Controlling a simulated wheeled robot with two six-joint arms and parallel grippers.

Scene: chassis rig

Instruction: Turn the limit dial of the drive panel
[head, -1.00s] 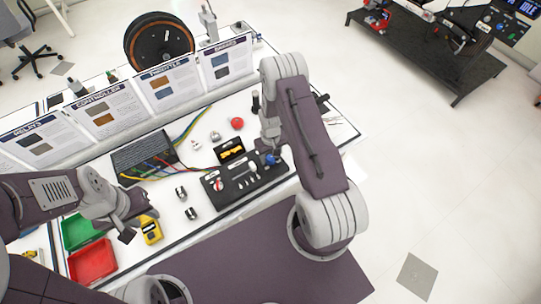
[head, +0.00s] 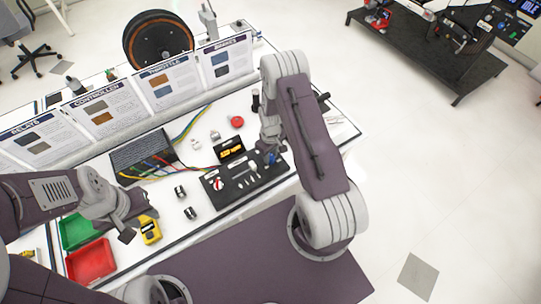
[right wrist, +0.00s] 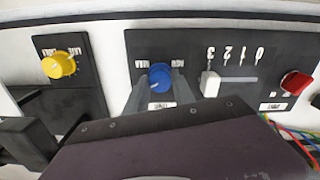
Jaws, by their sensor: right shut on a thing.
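The drive panel (head: 240,187) is a black plate on the white bench in the head view. In the right wrist view it (right wrist: 235,100) carries a blue dial (right wrist: 159,77), a white slider (right wrist: 210,84) and a red knob (right wrist: 295,83). The labels appear upside down there and are too small to read surely. My right gripper (right wrist: 159,92) is shut on the blue dial, one finger on each side. In the head view my right gripper (head: 271,152) partly hides that dial. My left gripper (head: 138,222) is open and empty, near the yellow meter (head: 150,230).
A yellow dial (right wrist: 58,65) sits on a separate small plate beside the panel. Green (head: 80,231) and red (head: 91,262) bins stand at the left. A red button (head: 237,122) and coloured cables lie behind the panel. Upright printed boards line the back.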

